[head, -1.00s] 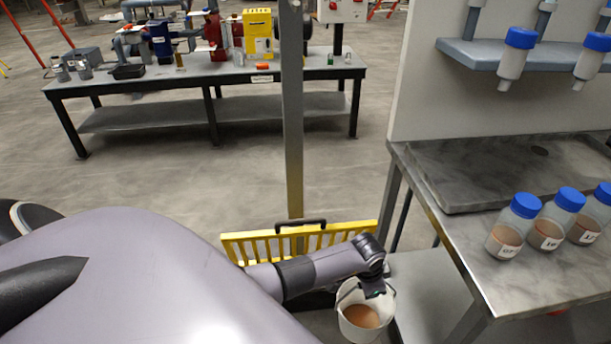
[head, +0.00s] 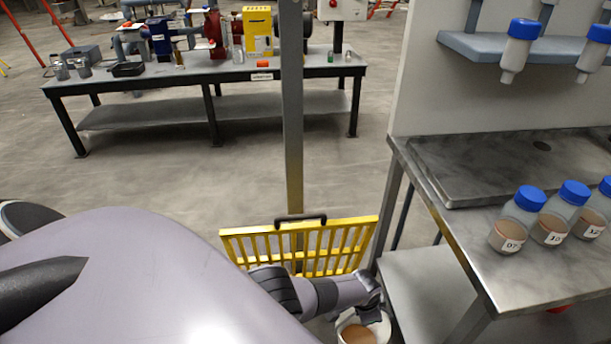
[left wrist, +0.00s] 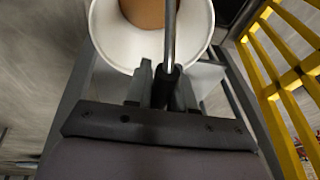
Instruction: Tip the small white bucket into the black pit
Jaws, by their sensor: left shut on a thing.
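The small white bucket (head: 381,327) is at the bottom of the head view, partly cut off by the frame edge, with brownish contents (head: 357,335) inside. My left gripper (head: 372,306) is at its top. In the left wrist view the bucket (left wrist: 112,45) lies just beyond the fingers, and my left gripper (left wrist: 165,85) is shut on a thin grey bar, which looks like the bucket's handle (left wrist: 171,35). Whether the bucket hangs free or rests on something cannot be told. The black pit is not identifiable in either view. My right gripper is not in view.
A yellow slatted grate (head: 300,250) with a dark handle stands close beside my left arm, in front of a grey post (head: 293,120). A metal bench (head: 470,240) with blue-capped bottles (head: 517,222) is at the right. Open floor (head: 220,180) lies behind the grate.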

